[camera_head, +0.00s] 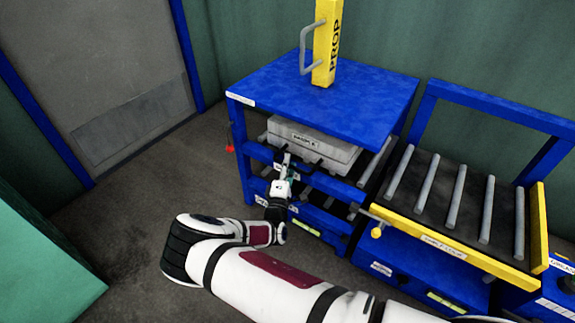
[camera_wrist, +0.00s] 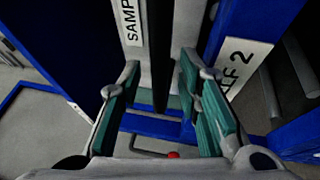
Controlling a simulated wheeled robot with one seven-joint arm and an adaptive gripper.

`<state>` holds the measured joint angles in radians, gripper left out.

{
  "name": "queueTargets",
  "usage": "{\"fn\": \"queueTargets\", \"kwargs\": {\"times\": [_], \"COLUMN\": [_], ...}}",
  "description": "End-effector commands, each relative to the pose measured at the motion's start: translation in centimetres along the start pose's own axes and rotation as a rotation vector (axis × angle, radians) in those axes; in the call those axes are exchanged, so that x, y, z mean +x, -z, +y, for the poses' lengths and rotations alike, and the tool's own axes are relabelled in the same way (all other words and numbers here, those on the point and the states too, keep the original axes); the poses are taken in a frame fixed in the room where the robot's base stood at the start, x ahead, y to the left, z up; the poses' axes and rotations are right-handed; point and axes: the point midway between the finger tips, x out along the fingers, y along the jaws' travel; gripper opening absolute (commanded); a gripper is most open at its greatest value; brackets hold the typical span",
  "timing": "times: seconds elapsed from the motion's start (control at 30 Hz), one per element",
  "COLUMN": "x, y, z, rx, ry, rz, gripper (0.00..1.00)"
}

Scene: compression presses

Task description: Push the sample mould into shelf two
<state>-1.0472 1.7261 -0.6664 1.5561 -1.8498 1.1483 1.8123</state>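The sample mould (camera_head: 322,150) is a grey flat block with a "SAMPLE" label and dark fittings on its front. It sits in the upper bay of the blue rack, under the blue top; its rear is hidden. In the wrist view its labelled face (camera_wrist: 131,22) is close ahead. The shelf two label (camera_wrist: 243,68) is on the blue rail beside it. My gripper (camera_head: 286,162) is at the front of the mould. In the wrist view my gripper (camera_wrist: 163,95) has its teal-padded fingers apart, with a dark strip beyond the gap. I cannot tell whether it touches the mould.
A yellow prop with a grey handle (camera_head: 326,45) stands on the rack's blue top (camera_head: 270,85). A roller table (camera_head: 450,200) with a yellow front rail adjoins on the right. A red knob (camera_head: 229,148) is at the rack's left. Open floor (camera_head: 130,220) lies left.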

Motion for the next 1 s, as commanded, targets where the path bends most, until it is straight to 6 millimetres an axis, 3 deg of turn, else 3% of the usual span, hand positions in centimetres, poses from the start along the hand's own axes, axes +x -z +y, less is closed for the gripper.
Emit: {"fn": "queueTargets", "kwargs": {"times": [0.27,0.7,1.0], "x": [-1.2,-9.6,-12.0], "y": [-0.1,0.1,0.1], "z": [0.0,0.0,0.0], "rx": [-0.001,-0.001,0.0], "ry": [0.001,0.001,0.0], "rz": [-0.002,0.002,0.001], "gripper": [0.31,0.31,0.31]}}
